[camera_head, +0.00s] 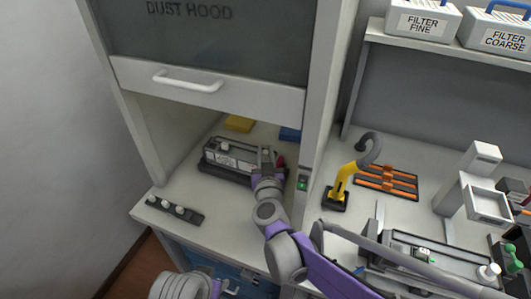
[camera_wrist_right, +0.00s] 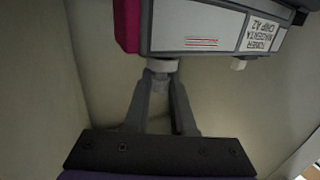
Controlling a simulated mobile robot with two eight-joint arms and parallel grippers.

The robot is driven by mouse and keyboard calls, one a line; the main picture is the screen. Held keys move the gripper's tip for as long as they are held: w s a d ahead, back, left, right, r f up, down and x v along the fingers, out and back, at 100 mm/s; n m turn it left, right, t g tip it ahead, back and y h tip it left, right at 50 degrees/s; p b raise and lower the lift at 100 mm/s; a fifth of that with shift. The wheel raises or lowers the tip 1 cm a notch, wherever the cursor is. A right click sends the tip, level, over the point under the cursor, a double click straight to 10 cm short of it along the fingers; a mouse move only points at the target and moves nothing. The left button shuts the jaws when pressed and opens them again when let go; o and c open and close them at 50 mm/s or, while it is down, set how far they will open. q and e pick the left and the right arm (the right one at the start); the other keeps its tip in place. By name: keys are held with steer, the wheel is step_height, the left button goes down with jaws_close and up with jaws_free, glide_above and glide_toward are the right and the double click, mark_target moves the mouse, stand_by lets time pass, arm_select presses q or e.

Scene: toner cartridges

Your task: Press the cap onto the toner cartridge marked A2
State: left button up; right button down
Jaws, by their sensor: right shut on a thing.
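The toner cartridge (camera_wrist_right: 195,25) fills the top of the right wrist view. It is grey with a magenta end, and its label reads toner, magenta, chip A2. In the head view, a grey cartridge unit (camera_head: 225,160) lies in a dark holder under the raised hood door, with a magenta bit at its right end. My right gripper (camera_head: 267,157) is at that right end. In the wrist view my right gripper (camera_wrist_right: 160,80) is shut on a white cap (camera_wrist_right: 162,65), which meets the cartridge's edge; I cannot tell if it is seated.
A dark strip with several white caps (camera_head: 175,208) lies at the hood's front left. A yellow block (camera_head: 239,123) and a blue block (camera_head: 290,134) lie behind the cartridge. The hood's right post (camera_head: 318,120) stands close to my right arm.

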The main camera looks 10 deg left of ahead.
steer(key=shift+f, duration=0.2)
stand_by(0.4)
steer(key=c, duration=0.7)
jaws_free()
steer(key=v, duration=1)
steer(key=shift+s+d+b, duration=0.1)
steer(key=shift+s+b, duration=0.25)
steer(key=shift+s, duration=0.05)
